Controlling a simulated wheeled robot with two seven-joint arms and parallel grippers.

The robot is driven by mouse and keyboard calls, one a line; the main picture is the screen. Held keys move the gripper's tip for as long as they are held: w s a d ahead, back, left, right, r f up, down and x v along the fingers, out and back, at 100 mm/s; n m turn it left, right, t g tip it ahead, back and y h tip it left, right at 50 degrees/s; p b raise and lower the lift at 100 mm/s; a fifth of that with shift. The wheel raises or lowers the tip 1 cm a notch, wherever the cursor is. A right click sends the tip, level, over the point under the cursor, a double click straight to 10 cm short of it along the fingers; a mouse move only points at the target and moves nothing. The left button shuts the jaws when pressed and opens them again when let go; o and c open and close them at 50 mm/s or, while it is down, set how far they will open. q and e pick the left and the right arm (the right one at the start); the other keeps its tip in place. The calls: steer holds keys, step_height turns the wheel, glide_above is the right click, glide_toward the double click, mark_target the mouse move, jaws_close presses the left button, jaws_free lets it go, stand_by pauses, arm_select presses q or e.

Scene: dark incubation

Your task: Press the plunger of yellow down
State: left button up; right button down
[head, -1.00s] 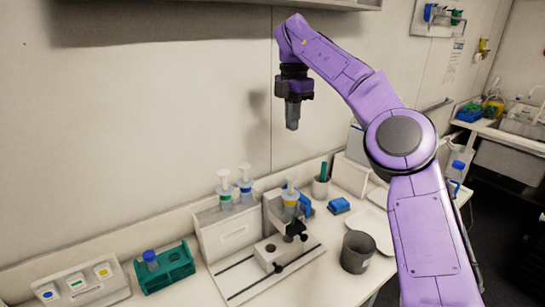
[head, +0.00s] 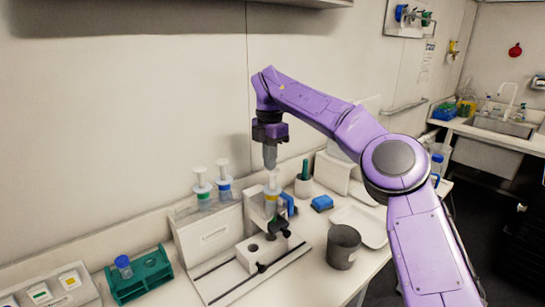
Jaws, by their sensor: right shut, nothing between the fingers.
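The yellow-banded syringe (head: 271,197) stands upright in the white stand (head: 253,212) at the middle of the bench. Its white plunger top is up, in line under my right gripper. My right gripper (head: 270,160) points straight down with its fingers shut and nothing between them. Its tips are right over the plunger top; I cannot tell whether they touch it. A green-banded syringe (head: 203,195) and a blue-banded syringe (head: 224,187) stand upright in the white holder to the left. My left gripper is not in view.
A green rack (head: 140,276) with a blue-capped tube (head: 123,266) and a panel with coloured labels (head: 48,291) are at the left. The wall is close behind.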

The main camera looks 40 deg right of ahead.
mark_target(271, 173)
steer(key=shift+s+d+r, duration=0.15)
steer(key=shift+s+d, duration=0.1)
steer(key=shift+s, duration=0.2)
steer(key=shift+w+a+f, duration=0.15)
steer(key=shift+w+f, duration=0.15)
steer(key=shift+w, duration=0.05)
step_height(271, 173, down, 4)
steer(key=b, duration=0.4)
steer(key=shift+s+f, duration=0.15)
steer(key=shift+r, duration=0.2)
step_height(271, 173, up, 5)
steer(key=p, duration=0.4)
steer(key=shift+r+p, duration=0.15)
steer(key=shift+p, duration=0.2)
step_height(271, 173, up, 9)
steer(key=p, duration=0.3)
